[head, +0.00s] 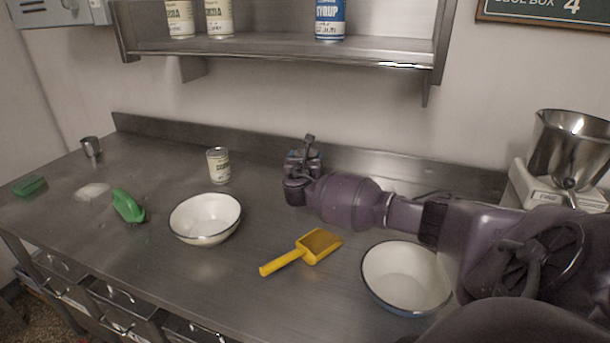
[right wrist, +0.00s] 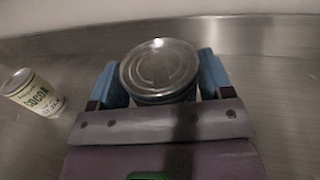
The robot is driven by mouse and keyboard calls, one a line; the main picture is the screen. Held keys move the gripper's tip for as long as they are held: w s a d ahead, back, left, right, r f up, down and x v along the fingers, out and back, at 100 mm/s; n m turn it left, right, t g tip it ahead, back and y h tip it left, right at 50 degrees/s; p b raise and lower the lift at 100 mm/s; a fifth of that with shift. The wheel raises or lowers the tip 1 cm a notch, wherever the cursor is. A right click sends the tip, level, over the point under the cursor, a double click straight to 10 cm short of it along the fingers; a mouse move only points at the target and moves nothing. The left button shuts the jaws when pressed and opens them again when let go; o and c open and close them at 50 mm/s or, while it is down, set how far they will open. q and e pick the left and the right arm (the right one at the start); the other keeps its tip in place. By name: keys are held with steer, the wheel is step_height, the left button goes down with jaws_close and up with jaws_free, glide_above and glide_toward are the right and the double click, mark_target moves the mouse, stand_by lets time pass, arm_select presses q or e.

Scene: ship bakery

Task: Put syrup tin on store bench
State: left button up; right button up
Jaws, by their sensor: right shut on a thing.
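My right gripper (head: 302,168) is over the back of the steel bench (head: 255,265), near the backsplash. In the right wrist view its blue fingers (right wrist: 169,82) are shut on a round tin (right wrist: 160,66) with a bare metal lid and a dark side. The tin's label is hidden there, and the gripper hides most of it in the head view. I cannot tell whether it touches the bench. A blue tin marked SYRUP (head: 330,20) stands on the wall shelf (head: 270,48). My left gripper is not in view.
A cocoa tin (head: 218,166) stands left of my right gripper, also in the right wrist view (right wrist: 36,92). Two enamel bowls (head: 205,218) (head: 405,277), a yellow scoop (head: 302,251) and a green scoop (head: 128,205) lie nearer.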

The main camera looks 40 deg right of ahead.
steer(key=shift+f+b, duration=0.4)
steer(key=shift+f, duration=1.95)
steer(key=o, duration=0.8)
steer(key=shift+f, duration=0.15)
steer(key=o, duration=0.5)
